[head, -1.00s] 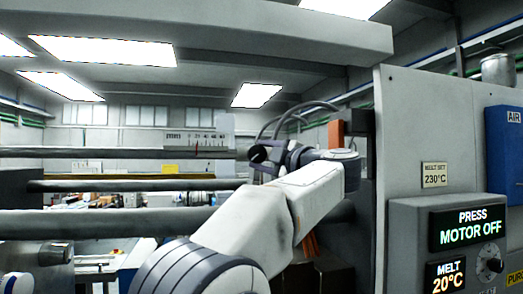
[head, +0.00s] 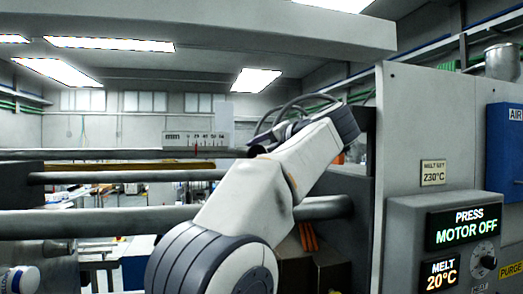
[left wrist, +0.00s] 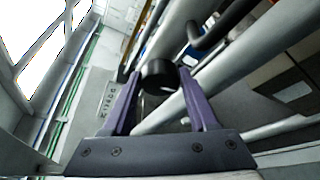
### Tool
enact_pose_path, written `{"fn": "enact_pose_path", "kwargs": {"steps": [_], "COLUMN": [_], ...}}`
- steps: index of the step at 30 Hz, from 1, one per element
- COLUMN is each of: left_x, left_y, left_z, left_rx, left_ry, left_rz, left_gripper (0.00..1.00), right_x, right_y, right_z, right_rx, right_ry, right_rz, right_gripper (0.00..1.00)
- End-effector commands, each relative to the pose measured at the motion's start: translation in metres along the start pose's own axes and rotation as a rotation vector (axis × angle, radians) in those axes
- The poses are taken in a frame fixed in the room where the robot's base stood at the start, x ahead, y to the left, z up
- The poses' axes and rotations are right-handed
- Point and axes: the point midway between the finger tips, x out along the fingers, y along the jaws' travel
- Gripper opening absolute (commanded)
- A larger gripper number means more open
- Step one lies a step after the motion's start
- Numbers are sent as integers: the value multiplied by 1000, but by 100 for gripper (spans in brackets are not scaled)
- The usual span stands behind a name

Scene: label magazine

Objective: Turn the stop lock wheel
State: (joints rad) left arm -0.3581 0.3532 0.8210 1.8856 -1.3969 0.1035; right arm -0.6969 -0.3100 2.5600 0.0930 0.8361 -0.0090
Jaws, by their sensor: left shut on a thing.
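The stop lock wheel (left wrist: 158,75) is a small black knob between the purple fingertips of my left gripper (left wrist: 157,80) in the left wrist view. The fingers press on it from both sides. In the head view, my left gripper (head: 260,148) is at the right end of the scale, and my white arm hides most of it. The wheel cannot be made out clearly there. The millimetre scale (head: 195,139) with a red pointer lies left of the gripper. It also shows in the left wrist view (left wrist: 107,97). My right gripper is not in view.
Horizontal grey bars (head: 120,178) run across below the scale, close to my left arm. A grey machine housing (head: 420,120) stands at the right, with a panel reading PRESS MOTOR OFF (head: 464,225). Dark hoses (head: 300,105) arch behind the gripper.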

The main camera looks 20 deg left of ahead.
Motion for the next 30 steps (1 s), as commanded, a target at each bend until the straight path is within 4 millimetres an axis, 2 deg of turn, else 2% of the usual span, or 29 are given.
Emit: {"fn": "enact_pose_path", "kwargs": {"steps": [15, 30], "left_x": [1, 1], "left_y": [3, 3], "left_z": [-2, -2], "left_rx": [-375, -488], "left_ry": [3, 2], "left_rz": [-156, -204], "left_gripper": [4, 4], "right_x": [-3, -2], "right_y": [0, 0], "right_z": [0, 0], "right_rx": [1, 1], "right_ry": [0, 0], "right_rz": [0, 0], "right_gripper": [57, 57]}}
